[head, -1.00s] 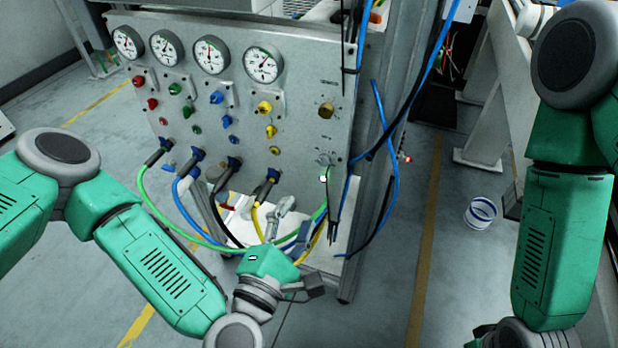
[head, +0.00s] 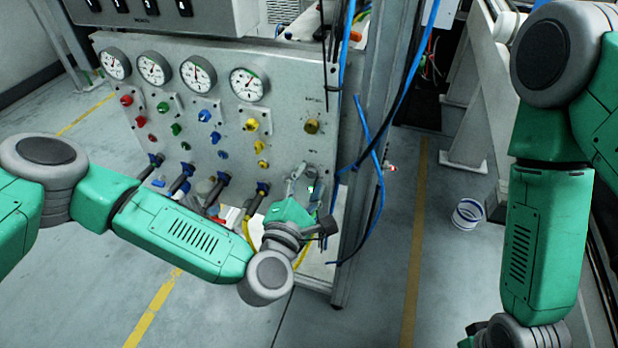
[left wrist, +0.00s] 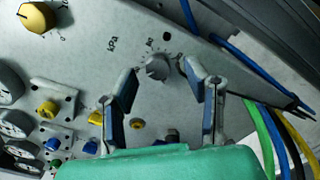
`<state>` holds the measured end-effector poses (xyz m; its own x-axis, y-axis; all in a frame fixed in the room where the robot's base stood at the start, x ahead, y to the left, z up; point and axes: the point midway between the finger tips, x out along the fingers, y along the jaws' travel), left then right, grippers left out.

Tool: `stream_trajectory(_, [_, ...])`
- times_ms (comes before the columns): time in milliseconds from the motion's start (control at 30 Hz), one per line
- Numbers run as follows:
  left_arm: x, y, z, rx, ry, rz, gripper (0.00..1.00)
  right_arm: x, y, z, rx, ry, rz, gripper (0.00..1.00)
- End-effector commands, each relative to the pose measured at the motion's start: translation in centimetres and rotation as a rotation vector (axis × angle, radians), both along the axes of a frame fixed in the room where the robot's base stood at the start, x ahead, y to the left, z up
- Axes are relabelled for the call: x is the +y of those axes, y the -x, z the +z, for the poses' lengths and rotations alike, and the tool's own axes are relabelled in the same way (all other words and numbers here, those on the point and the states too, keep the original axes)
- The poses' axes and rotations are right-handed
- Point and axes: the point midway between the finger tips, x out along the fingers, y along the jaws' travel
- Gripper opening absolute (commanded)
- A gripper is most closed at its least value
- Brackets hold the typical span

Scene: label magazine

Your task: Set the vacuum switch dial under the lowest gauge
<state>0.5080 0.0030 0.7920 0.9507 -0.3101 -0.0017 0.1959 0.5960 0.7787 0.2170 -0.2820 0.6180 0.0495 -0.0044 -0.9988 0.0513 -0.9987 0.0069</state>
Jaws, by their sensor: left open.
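The grey dial (left wrist: 157,67) sits on the panel with "kPa" and scale marks printed near it. In the head view my left gripper largely hides it at the panel's lower right. My left gripper (head: 303,180) is at the panel there. In the left wrist view its two blue-padded fingers stand apart on either side of the dial, with gaps visible. Whether the fingertips reach the dial's depth I cannot tell. The rightmost gauge (head: 249,84) is the lowest of the row in the head view.
Red, green, blue and yellow knobs line the grey panel (head: 285,130). Blue cables (head: 375,165) hang at the panel's right edge. In the left wrist view, green, blue and yellow hoses (left wrist: 283,145) pass right of the gripper.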

Motion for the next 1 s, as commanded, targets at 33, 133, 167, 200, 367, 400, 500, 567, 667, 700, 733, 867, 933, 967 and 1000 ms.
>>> stream_trajectory(33, [-0.1, -0.4, 0.0, -0.001, 0.0, 0.001, 0.42, 0.0, 0.0, -0.1, 0.0, 0.0, 0.0, 0.4])
stream_trajectory(133, [-0.3, -0.9, 0.1, 0.0, 0.001, 0.001, 0.42, 0.0, 0.0, -0.1, 0.0, 0.0, 0.0, 0.4])
stream_trajectory(167, [-0.3, -1.0, 0.1, 0.0, 0.001, 0.001, 0.42, 0.0, 0.0, -0.1, 0.0, 0.0, 0.0, 0.4])
stream_trajectory(200, [-0.3, -1.1, 0.1, 0.0, 0.001, 0.001, 0.42, 0.0, 0.0, -0.1, 0.0, 0.0, 0.0, 0.4])
stream_trajectory(367, [-0.3, -1.1, 0.1, 0.0, 0.001, 0.001, 0.42, 0.0, 0.0, -0.1, 0.0, 0.0, 0.0, 0.4])
stream_trajectory(400, [-0.3, -1.1, 0.1, 0.0, 0.001, 0.001, 0.42, 0.0, 0.0, -0.1, 0.0, 0.0, 0.0, 0.4])
stream_trajectory(500, [-0.3, -1.0, 0.1, -0.001, 0.0, 0.001, 0.14, 0.0, 0.0, -0.1, 0.0, 0.0, 0.0, 0.4])
stream_trajectory(567, [-0.3, -1.0, 0.1, 0.0, 0.0, 0.0, 0.0, 0.0, 0.0, -0.1, 0.0, 0.0, 0.0, 0.4])
stream_trajectory(667, [-0.3, -1.0, 0.0, 0.0, 0.0, 0.0, 0.0, 0.0, 0.0, -0.1, 0.0, 0.0, 0.0, 0.4])
stream_trajectory(700, [-0.3, -1.0, 0.0, 0.0, -0.003, -0.001, 0.0, 0.0, 0.0, 0.0, 0.0, 0.0, 0.0, 0.4])
stream_trajectory(733, [-0.4, -1.0, 0.1, -0.004, -0.013, -0.001, 0.0, 0.0, 0.0, 0.0, 0.0, 0.0, 0.0, 0.4])
stream_trajectory(867, [-0.5, -1.0, 0.3, -0.049, -0.151, -0.005, 0.0, 0.0, 0.0, 1.0, 0.0, 0.0, 0.0, 0.4])
stream_trajectory(933, [-0.5, -1.0, 0.4, -0.085, -0.256, -0.005, 0.0, 0.0, 0.0, 1.5, 0.0, 0.0, 0.0, 0.4])
stream_trajectory(967, [-0.5, -1.0, 0.4, -0.097, -0.3, -0.005, 0.0, 0.0, 0.0, 1.8, 0.0, 0.0, 0.0, 0.4])
stream_trajectory(1000, [-0.4, -1.0, 0.3, -0.113, -0.349, -0.004, 0.0, 0.0, 0.0, 2.0, 0.0, 0.0, 0.0, 0.4])
